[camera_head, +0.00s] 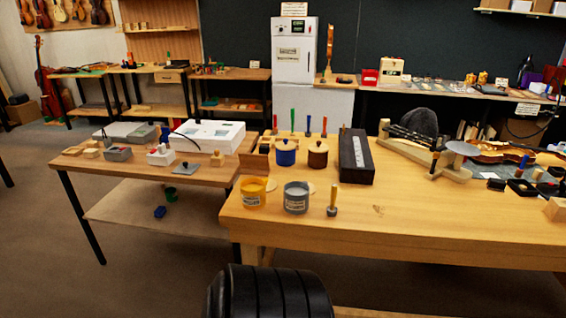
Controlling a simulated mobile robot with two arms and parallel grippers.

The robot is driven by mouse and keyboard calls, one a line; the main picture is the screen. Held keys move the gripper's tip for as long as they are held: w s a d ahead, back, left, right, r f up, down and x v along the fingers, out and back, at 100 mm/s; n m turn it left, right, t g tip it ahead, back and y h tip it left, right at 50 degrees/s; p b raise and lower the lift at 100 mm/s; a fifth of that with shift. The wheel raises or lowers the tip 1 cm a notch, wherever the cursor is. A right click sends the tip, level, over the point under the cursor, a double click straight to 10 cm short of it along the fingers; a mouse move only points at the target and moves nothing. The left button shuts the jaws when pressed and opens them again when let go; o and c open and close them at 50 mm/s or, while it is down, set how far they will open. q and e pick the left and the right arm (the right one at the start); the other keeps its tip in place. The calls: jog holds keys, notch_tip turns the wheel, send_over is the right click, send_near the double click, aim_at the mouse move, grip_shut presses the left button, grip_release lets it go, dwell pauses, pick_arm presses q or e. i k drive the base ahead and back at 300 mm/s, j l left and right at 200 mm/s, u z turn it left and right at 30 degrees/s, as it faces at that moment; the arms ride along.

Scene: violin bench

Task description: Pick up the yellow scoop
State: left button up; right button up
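I cannot make out a clear scoop shape. The yellow thing on the near bench is a round, open yellow tub (253,194) with a pale label, at the bench's left front corner. A similar grey tub (296,198) with a label stands just right of it. A small tool with a wooden handle (332,196) stands upright to the right of the grey tub. Whether anything sits inside the yellow tub is too small to tell. Neither of my grippers is in view.
Behind the tubs stand a blue lidded pot (286,153), a brown lidded pot (318,155) and a long black box (356,157). A lower side table (130,172) with small boxes adjoins on the left. The bench's front middle (420,220) is clear.

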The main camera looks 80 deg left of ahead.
aim_at(331, 210)
jog(key=u, duration=2.25)
jog(key=k+j, duration=0.2)
jog(key=k+j+u, duration=0.15)
jog(key=j, duration=0.25)
jog(key=k, duration=0.1)
